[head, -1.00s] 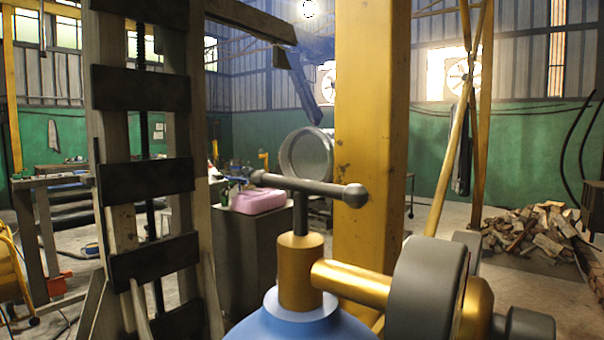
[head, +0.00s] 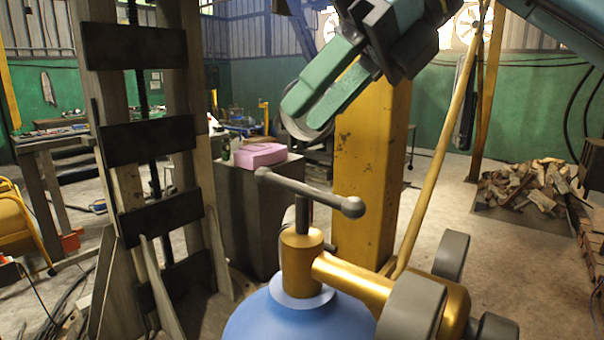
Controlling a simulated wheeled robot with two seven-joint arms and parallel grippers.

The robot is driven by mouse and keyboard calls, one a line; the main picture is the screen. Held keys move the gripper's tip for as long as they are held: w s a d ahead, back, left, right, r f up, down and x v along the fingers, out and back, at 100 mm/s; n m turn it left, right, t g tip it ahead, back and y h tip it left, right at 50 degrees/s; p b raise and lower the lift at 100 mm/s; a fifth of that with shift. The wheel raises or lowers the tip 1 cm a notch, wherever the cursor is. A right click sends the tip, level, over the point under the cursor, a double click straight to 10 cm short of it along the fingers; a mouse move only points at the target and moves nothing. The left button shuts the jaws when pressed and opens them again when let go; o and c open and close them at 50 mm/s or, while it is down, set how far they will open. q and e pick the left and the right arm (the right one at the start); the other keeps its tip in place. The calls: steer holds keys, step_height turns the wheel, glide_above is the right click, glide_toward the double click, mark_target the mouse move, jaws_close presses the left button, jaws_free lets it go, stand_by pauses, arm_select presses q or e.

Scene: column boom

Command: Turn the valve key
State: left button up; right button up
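The valve key (head: 318,193) is a grey T-shaped handle with ball ends. Its bar runs from upper left to lower right, and its stem stands upright in a brass valve body (head: 302,262) on top of a blue rounded vessel (head: 290,318). My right gripper (head: 304,112) comes in from the upper right, with green fingers pointing down and left. The fingers look parted by a gap, with nothing between them. They are above the key's bar in the picture and apart from it. My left gripper is not in view.
A yellow column (head: 365,175) stands behind the key. A brass side pipe with grey wheels (head: 412,305) extends right of the valve. A wooden frame with dark slats (head: 150,135) stands at left. A pink container (head: 260,155) sits on a cabinet. A wood pile (head: 530,190) lies at right.

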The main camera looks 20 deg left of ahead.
mark_target(302, 188)
steer(key=s+d+r+t+h, duration=0.3)
steer(key=t+h, duration=0.1)
steer(key=p+x, duration=0.2)
steer(key=x, duration=1.1)
steer(key=shift+f, duration=0.1)
